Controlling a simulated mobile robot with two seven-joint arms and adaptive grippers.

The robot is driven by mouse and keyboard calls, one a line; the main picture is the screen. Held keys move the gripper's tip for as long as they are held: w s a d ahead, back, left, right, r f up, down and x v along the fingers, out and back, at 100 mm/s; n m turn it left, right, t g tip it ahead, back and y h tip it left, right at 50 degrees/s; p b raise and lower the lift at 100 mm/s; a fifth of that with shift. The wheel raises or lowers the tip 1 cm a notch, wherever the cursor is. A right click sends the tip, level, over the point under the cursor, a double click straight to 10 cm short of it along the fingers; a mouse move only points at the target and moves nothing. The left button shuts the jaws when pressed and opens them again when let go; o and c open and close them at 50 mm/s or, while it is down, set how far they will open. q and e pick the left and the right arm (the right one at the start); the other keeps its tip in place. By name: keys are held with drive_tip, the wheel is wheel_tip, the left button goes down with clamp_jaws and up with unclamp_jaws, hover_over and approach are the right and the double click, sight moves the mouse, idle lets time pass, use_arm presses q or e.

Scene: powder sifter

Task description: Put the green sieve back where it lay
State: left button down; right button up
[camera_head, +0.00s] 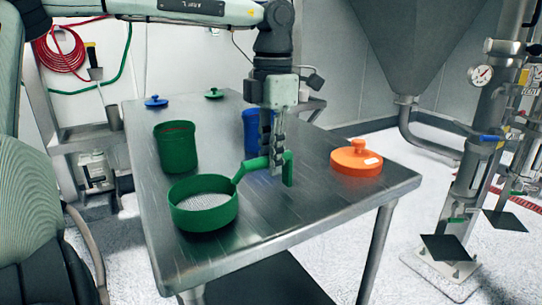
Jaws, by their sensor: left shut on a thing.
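The green sieve (205,219) is a round green ring with a pale mesh and a handle that runs to the upper right. It is at the near left part of the metal table (300,222), level, mesh facing up. I cannot tell whether it touches the table or is just above it. My left gripper (273,160) points down from above and is shut on the sieve's handle, near its far end. The fingers partly hide the handle. My right gripper is not in view.
A green container (176,150) stands behind the sieve. A blue container (251,132) is partly hidden behind my left gripper. An orange lid (356,158) lies at the right. Blue (156,101) and green (214,93) lids lie at the back. The front right tabletop is clear.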

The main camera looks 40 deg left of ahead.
use_arm(q)
drive_tip(key=shift+f+b, duration=0.4)
drive_tip(key=shift+f, duration=0.15)
drive_tip(key=c, duration=1.4)
unclamp_jaws()
wheel_tip(320, 180, up, 12)
drive_tip(key=shift+w, duration=0.1)
